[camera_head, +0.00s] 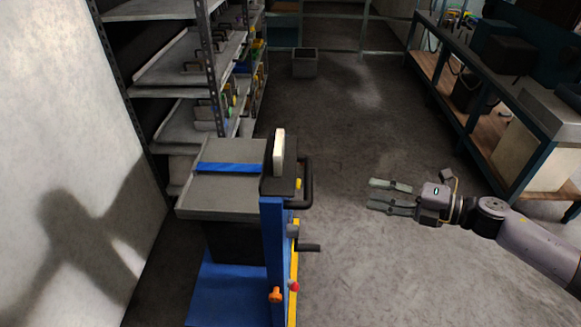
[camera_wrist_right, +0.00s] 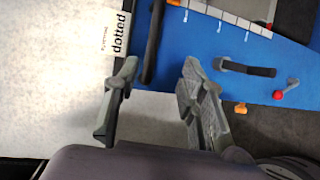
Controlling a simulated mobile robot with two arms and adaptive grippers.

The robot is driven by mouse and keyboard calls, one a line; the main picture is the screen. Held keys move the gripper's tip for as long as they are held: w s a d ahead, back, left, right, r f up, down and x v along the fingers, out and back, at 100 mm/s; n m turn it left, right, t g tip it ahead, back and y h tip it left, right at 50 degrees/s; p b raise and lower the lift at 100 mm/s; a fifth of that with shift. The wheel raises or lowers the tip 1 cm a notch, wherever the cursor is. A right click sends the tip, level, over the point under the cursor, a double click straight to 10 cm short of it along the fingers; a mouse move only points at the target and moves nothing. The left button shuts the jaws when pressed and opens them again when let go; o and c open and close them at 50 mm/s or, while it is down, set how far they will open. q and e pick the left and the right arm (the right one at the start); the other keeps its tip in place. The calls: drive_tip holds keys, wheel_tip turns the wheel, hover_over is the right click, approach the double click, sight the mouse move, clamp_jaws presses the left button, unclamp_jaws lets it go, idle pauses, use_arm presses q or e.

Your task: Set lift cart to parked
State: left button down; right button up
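The lift cart (camera_head: 264,235) stands at the centre-left of the head view, with a blue column, a grey platform and a black push handle (camera_head: 309,185). On its column are a black lever (camera_head: 308,248), an orange knob (camera_head: 275,295) and a red ball knob (camera_head: 294,286). My right gripper (camera_head: 369,194) is open and empty, to the right of the cart and apart from it. In the right wrist view, the blue panel (camera_wrist_right: 205,55) shows beyond the open fingers (camera_wrist_right: 160,64), with a black handle, an orange knob and a red knob. My left gripper is out of view.
A metal shelf rack (camera_head: 190,75) with trays and dies stands behind the cart. A workbench (camera_head: 470,80) runs along the right. A grey bin (camera_head: 304,65) sits on the floor at the back. The floor between cart and bench is clear.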

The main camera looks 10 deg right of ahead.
sight(312, 178)
drive_tip(key=shift+n, duration=0.3)
drive_tip(key=p+x, duration=0.1)
drive_tip(key=x, duration=0.4)
drive_tip(key=p+x, duration=0.2)
drive_tip(key=x, duration=0.4)
drive_tip(key=s+a+r+p+x, duration=0.1)
drive_tip(key=x, duration=0.4)
drive_tip(key=shift+w+a, duration=0.2)
drive_tip(key=shift+w+a+f, duration=0.15)
drive_tip(key=shift+w+a, duration=0.1)
drive_tip(key=shift+a, duration=0.1)
drive_tip(key=shift+c, duration=0.5)
clamp_jaws()
